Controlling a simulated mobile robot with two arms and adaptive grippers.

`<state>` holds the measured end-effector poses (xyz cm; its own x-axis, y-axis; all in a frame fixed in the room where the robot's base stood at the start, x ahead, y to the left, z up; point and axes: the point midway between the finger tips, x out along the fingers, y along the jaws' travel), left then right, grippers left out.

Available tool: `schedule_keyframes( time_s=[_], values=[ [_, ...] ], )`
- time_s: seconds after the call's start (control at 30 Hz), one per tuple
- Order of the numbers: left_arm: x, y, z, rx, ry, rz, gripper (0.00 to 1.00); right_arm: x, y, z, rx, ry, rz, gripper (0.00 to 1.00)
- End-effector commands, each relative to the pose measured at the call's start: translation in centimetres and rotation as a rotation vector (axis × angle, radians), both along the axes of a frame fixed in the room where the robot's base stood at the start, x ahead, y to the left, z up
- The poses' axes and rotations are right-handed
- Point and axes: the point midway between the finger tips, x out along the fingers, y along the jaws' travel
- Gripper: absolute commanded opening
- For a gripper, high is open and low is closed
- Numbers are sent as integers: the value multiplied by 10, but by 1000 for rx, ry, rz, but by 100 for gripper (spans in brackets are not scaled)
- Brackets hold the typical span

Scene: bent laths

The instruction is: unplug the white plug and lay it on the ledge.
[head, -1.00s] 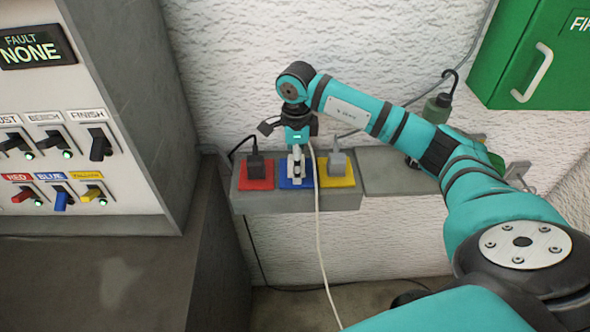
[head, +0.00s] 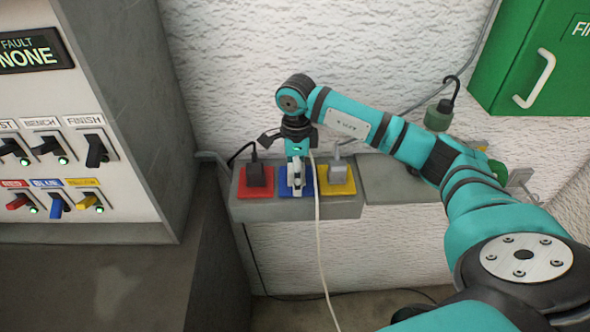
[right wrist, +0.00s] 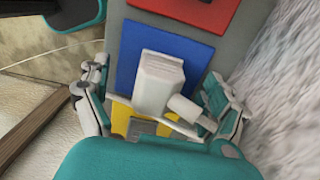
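The white plug (right wrist: 160,85) stands on the blue socket plate (right wrist: 205,62), in the middle of three on a grey strip (head: 300,208). Its white cord (head: 319,240) hangs down in front. My right gripper (head: 296,190) is over the blue plate and hides most of the plug in the head view. The ledge (head: 388,182) is the bare grey shelf to the right of the strip. My left gripper is out of view.
A black plug (head: 256,174) stands on the red plate to the left, and a grey plug (head: 338,168) on the yellow plate to the right, both close to my gripper. A switch cabinet (head: 80,130) stands at left, a green box (head: 530,70) at upper right.

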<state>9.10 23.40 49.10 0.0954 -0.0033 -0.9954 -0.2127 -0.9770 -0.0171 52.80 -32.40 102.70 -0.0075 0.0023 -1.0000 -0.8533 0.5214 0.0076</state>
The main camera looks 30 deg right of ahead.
Motion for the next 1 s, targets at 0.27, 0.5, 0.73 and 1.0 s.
schedule_keyframes(
  time_s=[0.27, 0.5, 0.73, 1.0],
  values=[
    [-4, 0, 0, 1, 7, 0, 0, 0, 0, 0, 0, -2, 0, 89],
    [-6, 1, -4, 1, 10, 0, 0, 1, 0, 0, -1, -4, -1, 89],
    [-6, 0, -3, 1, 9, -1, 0, 1, 0, 1, -1, -4, -2, 88],
    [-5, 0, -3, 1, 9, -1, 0, 1, 0, 1, -1, -5, -2, 52]
  ],
)
